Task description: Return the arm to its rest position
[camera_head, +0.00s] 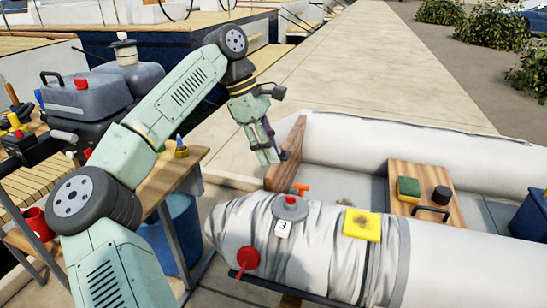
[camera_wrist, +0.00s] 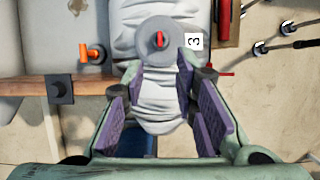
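My gripper (camera_head: 270,159) hangs from my raised, bent arm, pointing down beside the wooden board (camera_head: 287,152) at the end of the inflatable boat. In the wrist view my gripper (camera_wrist: 162,85) has its purple-padded fingers spread apart, with nothing held between them. Beyond the fingers in that view is a grey round disc (camera_wrist: 148,40) with a red knob and a white tag marked 3. The same disc (camera_head: 290,208) lies on the boat's pale tube (camera_head: 480,260) in the head view, below and right of my gripper.
A yellow pad (camera_head: 362,225) and a red knob (camera_head: 247,258) are on the tube. An orange handle (camera_head: 301,189) stands near the board. A sponge (camera_head: 408,189) and black knob lie on a wooden board inside the boat. The walkway (camera_head: 330,60) is clear.

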